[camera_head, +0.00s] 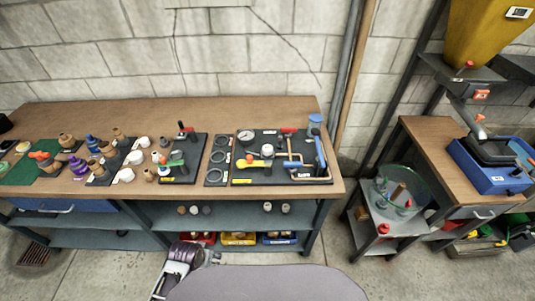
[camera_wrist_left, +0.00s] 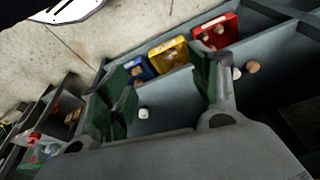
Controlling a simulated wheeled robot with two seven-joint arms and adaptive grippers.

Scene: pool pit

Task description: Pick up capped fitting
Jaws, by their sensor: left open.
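I cannot tell which piece is the capped fitting. Small pale-topped fittings stand on the bench's upper shelf, one here (camera_head: 267,207) and another beside it (camera_head: 285,208). In the left wrist view a white-topped piece (camera_wrist_left: 143,113) shows between my fingers, beyond them. A white piece (camera_wrist_left: 237,73) and a brown piece (camera_wrist_left: 252,66) are right of the fingers. My left gripper (camera_head: 203,254) is low in front of the bench, near the red bin. In the left wrist view its green-padded fingers (camera_wrist_left: 160,80) are apart, with nothing held. My right gripper is out of view.
The wooden bench top (camera_head: 225,112) carries many brown, purple and white fittings and a gauge board (camera_head: 280,182). Red (camera_head: 198,238), yellow (camera_head: 238,239) and blue (camera_head: 280,238) bins sit on the lower shelf. A side table (camera_head: 440,150) stands right, past a floor gap.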

